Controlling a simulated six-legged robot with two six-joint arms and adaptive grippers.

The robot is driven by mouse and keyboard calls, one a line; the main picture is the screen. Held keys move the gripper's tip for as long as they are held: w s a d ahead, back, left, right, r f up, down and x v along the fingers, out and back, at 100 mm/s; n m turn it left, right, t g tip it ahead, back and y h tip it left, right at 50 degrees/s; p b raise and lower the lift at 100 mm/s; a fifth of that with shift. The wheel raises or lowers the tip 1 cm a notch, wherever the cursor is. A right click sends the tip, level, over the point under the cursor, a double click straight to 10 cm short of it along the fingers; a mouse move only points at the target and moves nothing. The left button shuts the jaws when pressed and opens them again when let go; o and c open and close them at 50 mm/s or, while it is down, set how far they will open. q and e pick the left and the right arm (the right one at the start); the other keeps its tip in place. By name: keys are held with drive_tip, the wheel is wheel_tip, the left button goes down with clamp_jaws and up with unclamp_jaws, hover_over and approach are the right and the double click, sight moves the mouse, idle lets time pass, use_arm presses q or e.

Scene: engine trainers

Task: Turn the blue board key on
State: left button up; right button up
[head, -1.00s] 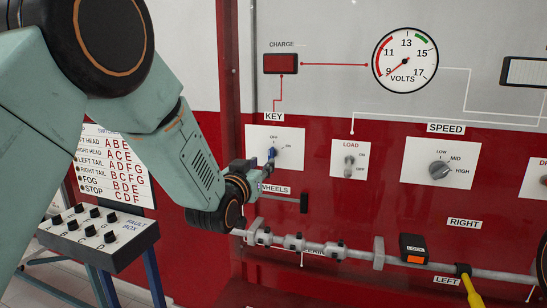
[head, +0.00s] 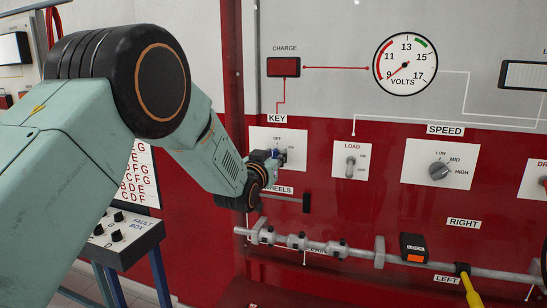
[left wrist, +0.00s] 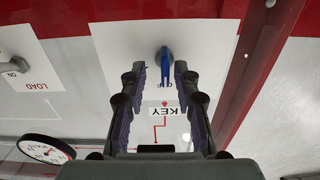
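The blue key (head: 283,154) sits on the white KEY panel (head: 299,137) and is partly hidden by my left gripper in the head view. The left wrist view sees the panel upside down. There the blue key (left wrist: 164,66) points toward the KEY label, over lettering that seems to be OFF. My left gripper (head: 276,159) is at the panel. In the left wrist view, my left gripper (left wrist: 160,70) is open, one finger on each side of the key, with gaps visible. Contact cannot be told. My right gripper is not in view.
The LOAD switch panel (head: 351,160) is right of the key. Below it are a black-ended lever (head: 306,203) and a grey rod (head: 350,252) with a lock block (head: 413,247). A red post (head: 231,60) stands left of the panel. A fault box (head: 125,240) is at lower left.

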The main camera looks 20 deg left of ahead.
use_arm(q)
drive_tip(key=shift+w+f, duration=0.2)
drive_tip(key=shift+w, duration=0.05)
drive_tip(key=shift+c, duration=0.8)
drive_tip(key=shift+w+a+f, duration=0.15)
drive_tip(key=shift+c, duration=0.7)
drive_tip(key=shift+a, duration=0.2)
drive_tip(key=shift+c, duration=0.9)
drive_tip(key=shift+s+a, duration=0.15)
drive_tip(key=shift+s, duration=0.05)
drive_tip(key=shift+c, duration=0.6)
drive_tip(key=shift+s+r, duration=0.1)
drive_tip(key=shift+r, duration=0.1)
clamp_jaws()
drive_tip(key=shift+d+r, duration=0.1)
drive_tip(key=shift+d, duration=0.25)
drive_tip(key=shift+a, duration=0.1)
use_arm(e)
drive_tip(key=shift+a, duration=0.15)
use_arm(q)
drive_tip(key=shift+a, duration=0.1)
